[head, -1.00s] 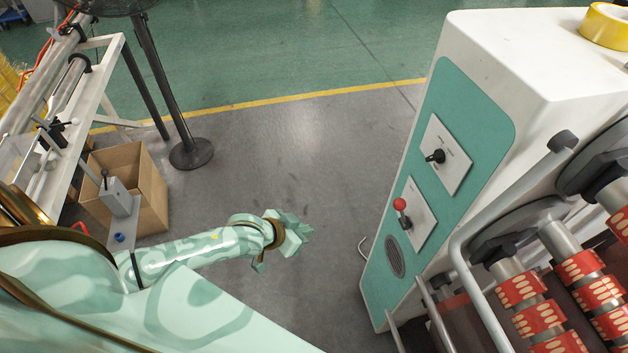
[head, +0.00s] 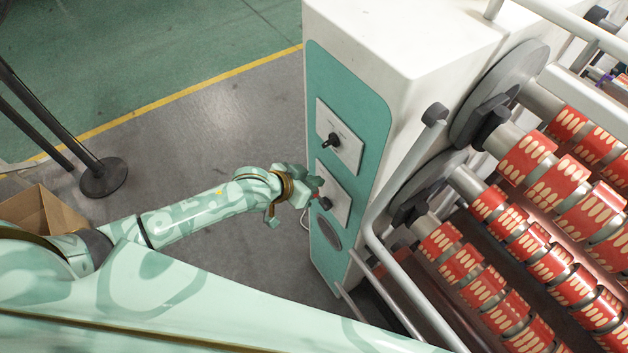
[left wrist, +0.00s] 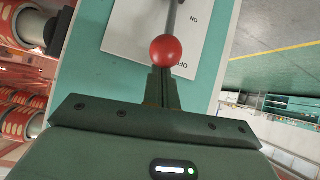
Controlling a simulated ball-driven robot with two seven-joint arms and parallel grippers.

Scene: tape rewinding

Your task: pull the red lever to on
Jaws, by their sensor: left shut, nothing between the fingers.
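The red lever's ball knob (left wrist: 166,51) shows clearly in the left wrist view, just beyond my fingertips, with its grey shaft running up to a white plate (left wrist: 125,35) marked with lettering. My left gripper (left wrist: 162,82) is shut with nothing between its fingers, and the ball overlaps its tips in the picture; I cannot tell if they touch. In the head view my left gripper (head: 312,186) is at the lower white plate (head: 338,198) on the teal panel, and it mostly hides the red knob. My right gripper is not in view.
A black rotary switch (head: 332,140) sits on the plate above. A grey guard rail (head: 372,190) and rollers with red tape rolls (head: 527,158) stand to the right. A cardboard box (head: 40,212) and a round stand base (head: 104,177) are on the floor at left.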

